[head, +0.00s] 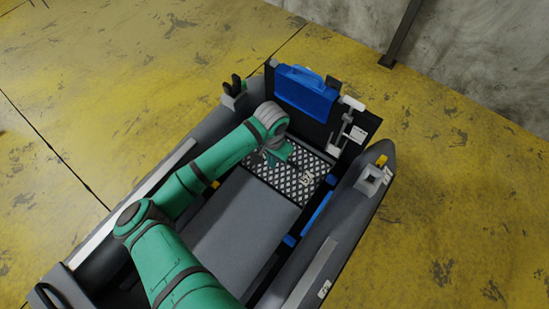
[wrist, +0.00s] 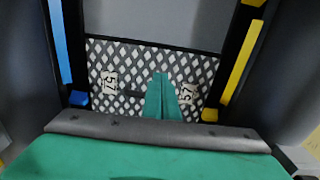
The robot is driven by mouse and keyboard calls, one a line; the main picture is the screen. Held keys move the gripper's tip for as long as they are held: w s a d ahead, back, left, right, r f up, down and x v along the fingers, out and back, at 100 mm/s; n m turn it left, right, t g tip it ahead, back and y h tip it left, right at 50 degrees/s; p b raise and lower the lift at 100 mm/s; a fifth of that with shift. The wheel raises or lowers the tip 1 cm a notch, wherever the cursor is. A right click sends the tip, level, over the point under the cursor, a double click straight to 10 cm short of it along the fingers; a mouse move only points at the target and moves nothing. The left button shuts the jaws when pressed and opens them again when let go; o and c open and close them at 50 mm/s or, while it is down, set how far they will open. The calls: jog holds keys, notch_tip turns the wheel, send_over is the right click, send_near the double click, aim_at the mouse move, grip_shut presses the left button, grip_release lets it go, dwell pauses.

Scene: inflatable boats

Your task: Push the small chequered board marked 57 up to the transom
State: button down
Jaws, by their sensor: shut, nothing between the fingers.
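The chequered board (head: 284,178), black and white with 57 labels, lies flat in the boat between the grey floor panel and the dark transom (head: 371,121). In the wrist view the board (wrist: 128,62) shows two 57 labels, one on each side of my fingers. My gripper (head: 280,153) is shut and empty, its green fingers over the board at its transom side. The fingers also show in the wrist view (wrist: 165,80); I cannot tell whether they touch the board. My gripper hides part of the board's transom-side edge, so I cannot tell whether it meets the transom.
The grey floor panel (head: 240,225) lies beside the board, with a thin dark seam between. Grey inflatable tubes (head: 345,215) flank both sides. A blue pad (head: 304,92) and a white-and-grey bracket (head: 347,125) are on the transom. Blue (wrist: 60,45) and yellow (wrist: 241,62) strips run alongside.

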send_over(279, 167)
jog(key=s+a, duration=0.2)
jog(key=s, duration=0.1)
jog(key=f, duration=0.6)
jog(key=shift+s+a+f, duration=0.15)
jog(key=shift+s+f, duration=0.05)
jog(key=shift+f, duration=0.1)
jog(key=shift+w+d+f, duration=0.15)
jog(key=shift+w+d, duration=0.45)
jog(key=shift+w, duration=0.35)
jog(key=shift+w+d, duration=0.55)
jog(key=shift+w, duration=0.3)
jog(key=shift+d, duration=0.1)
